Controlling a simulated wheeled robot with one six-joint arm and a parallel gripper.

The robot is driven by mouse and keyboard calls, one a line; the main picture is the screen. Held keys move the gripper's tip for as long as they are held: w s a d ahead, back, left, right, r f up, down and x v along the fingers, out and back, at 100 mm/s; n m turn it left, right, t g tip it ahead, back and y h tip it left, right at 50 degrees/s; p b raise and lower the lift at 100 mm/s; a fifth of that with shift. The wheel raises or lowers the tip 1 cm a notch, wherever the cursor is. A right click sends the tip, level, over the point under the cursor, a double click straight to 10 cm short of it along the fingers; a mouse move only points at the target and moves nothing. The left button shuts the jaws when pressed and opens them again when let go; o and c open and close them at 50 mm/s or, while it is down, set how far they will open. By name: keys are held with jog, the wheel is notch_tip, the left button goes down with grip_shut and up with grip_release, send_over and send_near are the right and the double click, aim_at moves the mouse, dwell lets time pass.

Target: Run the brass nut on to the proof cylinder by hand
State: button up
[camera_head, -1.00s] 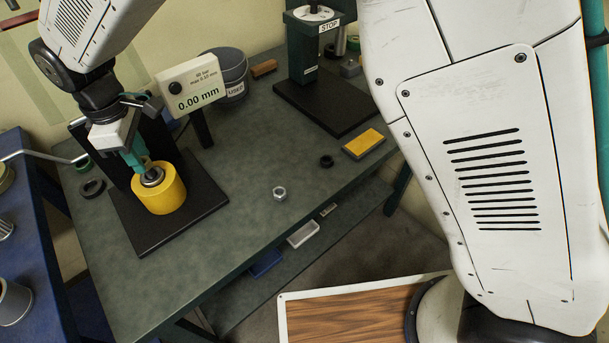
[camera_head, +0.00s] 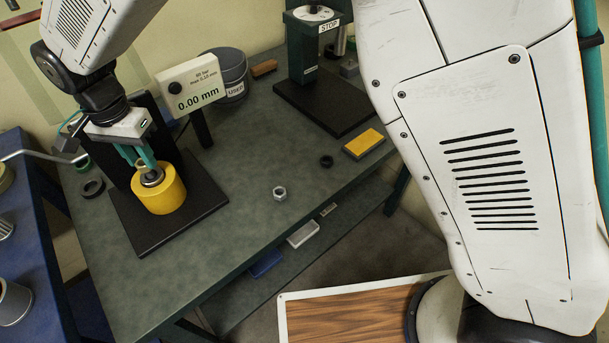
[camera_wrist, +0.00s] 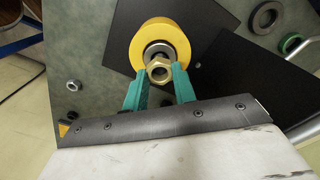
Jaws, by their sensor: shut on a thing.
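The yellow proof cylinder (camera_head: 167,196) stands upright on a black base plate on the bench, with a grey metal ring and stud at its top. It also shows in the wrist view (camera_wrist: 178,36). The brass nut (camera_wrist: 159,72) is between the teal fingertips of my gripper (camera_wrist: 157,78), which is shut on it. In the head view my gripper (camera_head: 145,164) is right over the cylinder's top, and the fingers hide most of the nut there. The nut lines up with the stud; I cannot tell how far it sits on the thread.
A gauge (camera_head: 190,88) reading 0.00 mm stands just behind the cylinder. A grey USED bucket (camera_head: 233,72), a green STOP stand (camera_head: 303,52), a steel nut (camera_head: 280,193), a black ring (camera_head: 326,161) and a yellow block (camera_head: 363,143) are on the bench. The front middle is clear.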

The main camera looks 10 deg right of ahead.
jog(key=shift+m, duration=1.1)
jog(key=o, duration=1)
jog(key=shift+c, duration=1.3)
